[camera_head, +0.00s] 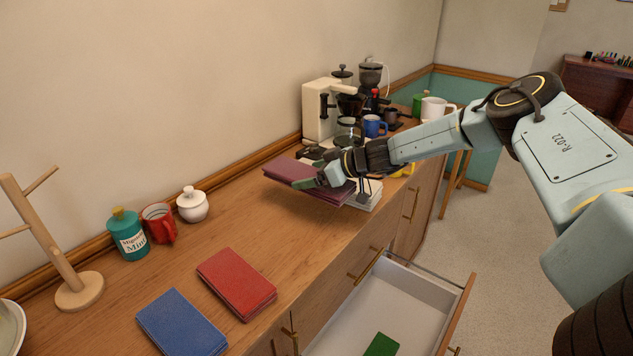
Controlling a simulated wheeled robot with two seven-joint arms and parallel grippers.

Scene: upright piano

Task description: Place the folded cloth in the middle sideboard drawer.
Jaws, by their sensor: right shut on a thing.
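A folded purple cloth (288,171) is in my right gripper (310,182), which is shut on its near edge. The cloth is over the sideboard top (222,227), partly in front of a white stack (367,194); I cannot tell whether it touches the stack. A sideboard drawer (388,296) is pulled open at the lower right, with a pale interior and a green folded item (382,345) inside. A red folded cloth (236,283) and a blue folded cloth (181,323) lie on the sideboard top. My left gripper is not in view.
A wooden mug stand (79,290), a teal jar (127,236), a red mug (159,223) and a white lidded pot (192,205) line the back left. A coffee machine (321,110) and several mugs stand beyond the cloth. The drawer's middle is clear.

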